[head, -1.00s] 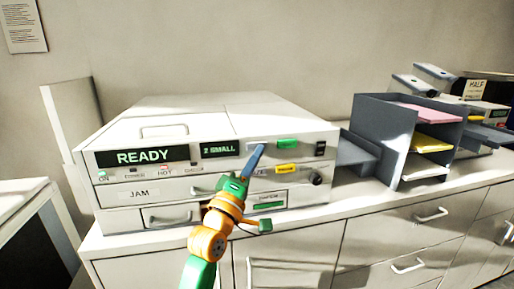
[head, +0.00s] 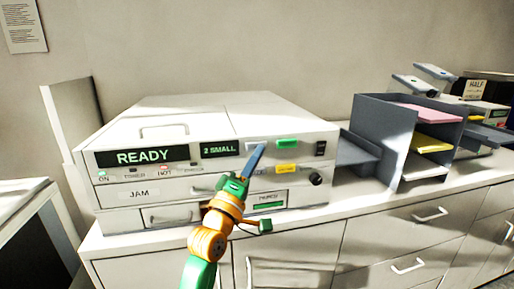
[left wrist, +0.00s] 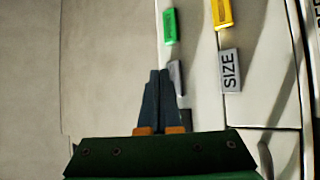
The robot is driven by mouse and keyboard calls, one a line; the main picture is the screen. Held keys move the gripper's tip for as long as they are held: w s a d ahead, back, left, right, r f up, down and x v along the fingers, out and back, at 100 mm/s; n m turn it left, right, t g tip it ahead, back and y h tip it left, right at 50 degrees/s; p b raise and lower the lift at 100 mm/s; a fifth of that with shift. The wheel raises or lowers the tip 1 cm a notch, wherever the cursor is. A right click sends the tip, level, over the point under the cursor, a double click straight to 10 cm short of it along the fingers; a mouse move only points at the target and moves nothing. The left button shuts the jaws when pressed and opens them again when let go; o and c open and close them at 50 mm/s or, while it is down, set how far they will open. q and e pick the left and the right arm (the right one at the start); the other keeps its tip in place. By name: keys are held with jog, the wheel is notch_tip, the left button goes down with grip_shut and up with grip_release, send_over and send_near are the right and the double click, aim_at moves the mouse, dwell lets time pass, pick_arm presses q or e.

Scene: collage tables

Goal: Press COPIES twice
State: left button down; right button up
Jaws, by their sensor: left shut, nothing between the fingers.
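The copier (head: 150,155) stands on the counter, its front displays reading READY and 2 SMALL (head: 221,149). A grey-blue button (head: 253,146) sits right of the small display, left of a green button (head: 288,143). A yellow button (head: 287,169) is below. No COPIES label is readable; my gripper covers part of the panel. My left gripper (head: 260,147) is shut and empty, its tips at the grey-blue button. In the left wrist view the shut fingers (left wrist: 160,72) are beside that button (left wrist: 177,74); I cannot tell whether they touch. My right gripper is out of view.
A dark paper sorter (head: 374,118) with coloured sheets stands to the right of the copier. A dark knob (head: 315,179) and a black switch (head: 321,148) are at the panel's right end. Drawers (head: 400,235) with handles are below the counter.

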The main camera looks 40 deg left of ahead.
pick_arm(q)
jog(key=shift+w+a, duration=0.1)
jog(key=shift+a, duration=0.05)
jog(key=shift+w+a, duration=0.2)
jog(key=shift+w+a, duration=0.25)
jog(key=shift+a, duration=0.05)
dwell(0.9)
dwell(0.4)
jog(key=shift+s+d+p, duration=0.4)
jog(key=shift+s+d, duration=0.15)
jog(key=shift+d, duration=0.1)
jog(key=s+d+p, duration=0.2)
jog(key=s+d, duration=0.1)
jog(key=shift+s+d, duration=0.15)
jog(key=shift+d, duration=0.25)
